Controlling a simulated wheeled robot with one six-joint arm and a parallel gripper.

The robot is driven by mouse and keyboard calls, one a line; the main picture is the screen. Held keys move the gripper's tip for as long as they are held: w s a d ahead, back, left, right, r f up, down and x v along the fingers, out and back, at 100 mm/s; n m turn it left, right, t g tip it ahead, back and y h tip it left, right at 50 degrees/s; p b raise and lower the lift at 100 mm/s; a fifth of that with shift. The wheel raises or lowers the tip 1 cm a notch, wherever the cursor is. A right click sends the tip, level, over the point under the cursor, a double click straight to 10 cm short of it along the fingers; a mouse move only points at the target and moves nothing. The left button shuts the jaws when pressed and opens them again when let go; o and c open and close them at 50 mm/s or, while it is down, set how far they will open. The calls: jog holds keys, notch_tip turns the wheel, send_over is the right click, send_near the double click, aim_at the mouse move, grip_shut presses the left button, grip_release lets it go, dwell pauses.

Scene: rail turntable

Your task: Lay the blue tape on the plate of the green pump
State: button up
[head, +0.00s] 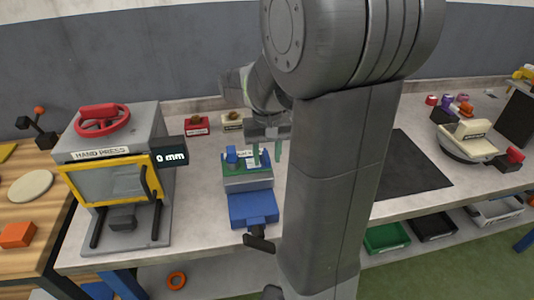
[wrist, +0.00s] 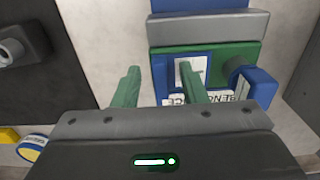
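A green body, which looks like the green pump (head: 262,168), sits in a blue bench vice (head: 253,208). In the wrist view, the green body (wrist: 228,57) has a small pale plate (wrist: 181,72) and a blue part (wrist: 257,86) on its right. The right finger partly covers the plate. A round blue-rimmed thing with a white face (wrist: 33,147), perhaps the blue tape, lies at lower left in the wrist view.
A hand press (head: 115,170) stands on the left. A red box (head: 197,126) and a cream box (head: 232,121) are behind the vice. A black mat (head: 412,165) lies to the right, with a cream machine (head: 467,139) beyond it. Coloured rolls (head: 447,99) stand at the back right.

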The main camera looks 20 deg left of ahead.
notch_tip(320, 180, up, 14)
jog(key=shift+p, duration=0.45)
jog(key=shift+f, duration=0.15)
notch_tip(320, 180, down, 14)
jog(key=shift+r+b, duration=0.15)
jog(key=shift+b, duration=0.3)
jog(key=shift+r, duration=0.15)
jog(key=shift+r, duration=0.2)
